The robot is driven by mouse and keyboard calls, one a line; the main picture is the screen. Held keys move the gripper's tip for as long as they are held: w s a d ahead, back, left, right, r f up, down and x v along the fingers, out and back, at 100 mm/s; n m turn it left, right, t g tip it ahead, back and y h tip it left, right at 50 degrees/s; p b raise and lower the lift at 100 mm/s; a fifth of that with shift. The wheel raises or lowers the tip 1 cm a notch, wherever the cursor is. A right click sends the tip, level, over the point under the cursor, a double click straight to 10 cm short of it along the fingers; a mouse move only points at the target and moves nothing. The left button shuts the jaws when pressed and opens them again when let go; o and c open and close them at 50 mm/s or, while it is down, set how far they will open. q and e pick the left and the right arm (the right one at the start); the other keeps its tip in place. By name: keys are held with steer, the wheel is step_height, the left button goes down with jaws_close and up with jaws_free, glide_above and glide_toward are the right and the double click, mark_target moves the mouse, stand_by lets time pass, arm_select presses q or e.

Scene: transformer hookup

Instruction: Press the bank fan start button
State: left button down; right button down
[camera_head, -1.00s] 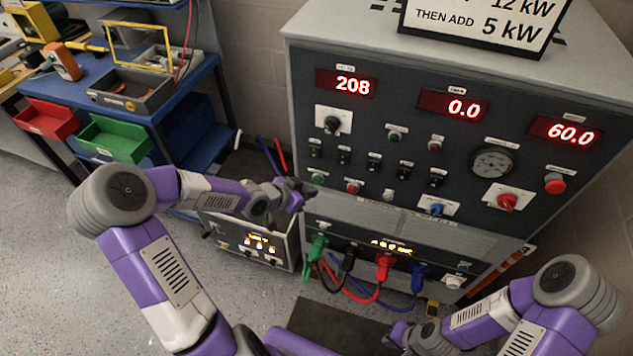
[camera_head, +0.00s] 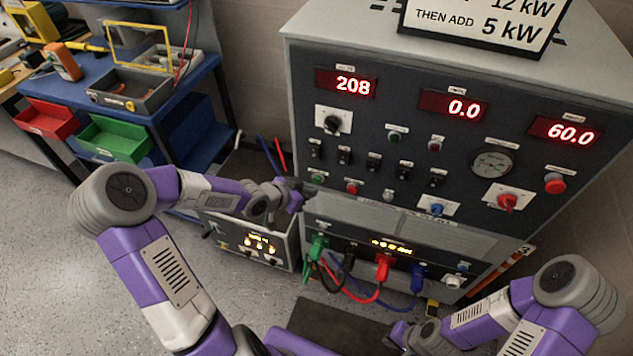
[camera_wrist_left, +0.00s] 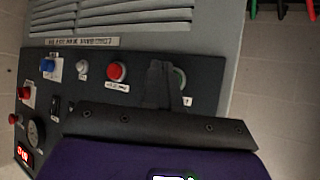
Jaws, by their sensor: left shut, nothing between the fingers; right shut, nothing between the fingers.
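A green push button (camera_head: 317,178) sits at the left end of the lower row on the dark panel. The same green button (camera_wrist_left: 179,80) shows in the left wrist view, partly hidden behind the fingers. My left gripper (camera_head: 303,192) is shut and empty, just in front of the panel's lower left corner. In the left wrist view its fingers (camera_wrist_left: 158,85) lie just beside and over the button; I cannot tell whether they touch it. My right gripper (camera_head: 398,334) is low at the bottom, away from the panel. The button labels are too small to read.
A red button (camera_head: 352,187), a white button (camera_head: 388,195) and a blue knob (camera_head: 437,209) continue the row. Black toggle switches sit above. Coloured plugs and cables (camera_head: 383,265) hang below. A blue bench (camera_head: 195,85) with bins stands at left.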

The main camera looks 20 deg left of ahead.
arm_select(q)
steer(key=shift+w, duration=0.2)
steer(key=shift+w, duration=0.25)
steer(key=shift+w+p, duration=0.4)
steer(key=shift+w, duration=0.05)
stand_by(0.5)
steer(key=shift+s, duration=0.9)
steer(key=s+p, duration=0.1)
steer(key=s, duration=0.5)
steer(key=shift+d, duration=0.25)
stand_by(0.5)
